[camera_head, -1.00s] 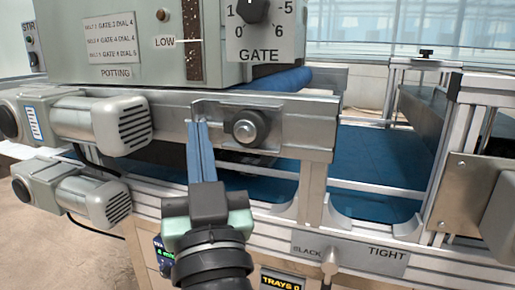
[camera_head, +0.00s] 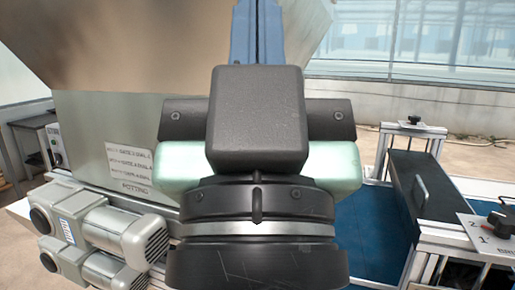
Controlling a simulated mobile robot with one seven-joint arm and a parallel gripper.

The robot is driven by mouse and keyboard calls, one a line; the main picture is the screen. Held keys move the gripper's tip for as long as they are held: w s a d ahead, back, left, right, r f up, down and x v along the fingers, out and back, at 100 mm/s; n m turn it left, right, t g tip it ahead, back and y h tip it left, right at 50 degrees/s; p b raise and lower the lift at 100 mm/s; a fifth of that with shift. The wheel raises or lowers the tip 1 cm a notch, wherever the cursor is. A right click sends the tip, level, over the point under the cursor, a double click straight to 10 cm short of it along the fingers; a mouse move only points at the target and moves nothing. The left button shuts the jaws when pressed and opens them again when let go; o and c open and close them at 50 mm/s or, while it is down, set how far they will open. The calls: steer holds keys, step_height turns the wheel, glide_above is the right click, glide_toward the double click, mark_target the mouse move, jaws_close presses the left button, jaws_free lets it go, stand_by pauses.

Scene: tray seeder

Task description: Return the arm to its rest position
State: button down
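My gripper (camera_head: 257,25) is large and close to the camera in the head view, pointing up. Its two blue fingers lie side by side with only a thin line between them, so it looks shut. The fingertips run out past the top edge, and nothing is seen held between the visible parts. The black and pale green gripper body and wrist fill the middle of the picture and hide much of the machine behind.
The potting hopper (camera_head: 110,75) of the seeder rises behind on the left, with grey motors (camera_head: 125,235) below it. A blue conveyor belt (camera_head: 375,235) and a dark panel with a handle (camera_head: 425,190) are on the right. A small dial plate (camera_head: 490,240) stands at far right.

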step_height(320, 180, up, 16)
steer(key=p, duration=1.3)
steer(key=shift+f, duration=0.15)
